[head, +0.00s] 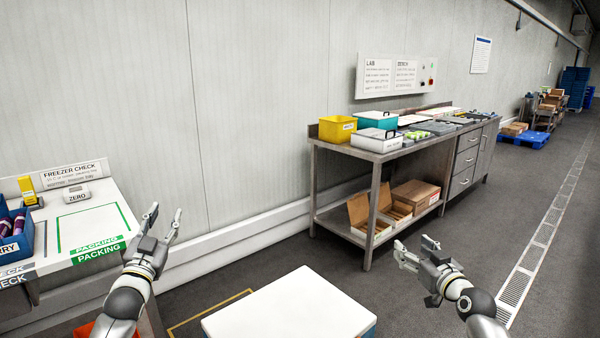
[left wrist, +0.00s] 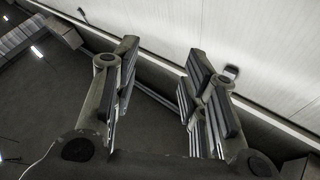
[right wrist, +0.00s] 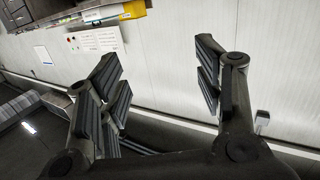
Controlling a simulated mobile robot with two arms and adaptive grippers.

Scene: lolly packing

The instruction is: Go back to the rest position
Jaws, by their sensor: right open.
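My left gripper (head: 164,224) is raised beside the right end of the packing bench in the head view. Its fingers stand apart with nothing between them, as the left wrist view (left wrist: 155,85) also shows. My right gripper (head: 416,254) is raised in front of the steel lab bench, to the right of the white-topped box. Its fingers are apart and empty in the right wrist view (right wrist: 162,80). Neither gripper touches anything that I can see.
The packing bench (head: 105,262) stands at the left with a blue bin (head: 38,240). A white-topped box (head: 290,308) is low in front, between my arms. The steel lab bench (head: 372,150) holds a yellow bin (head: 337,128). Open floor (head: 535,185) lies at the right.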

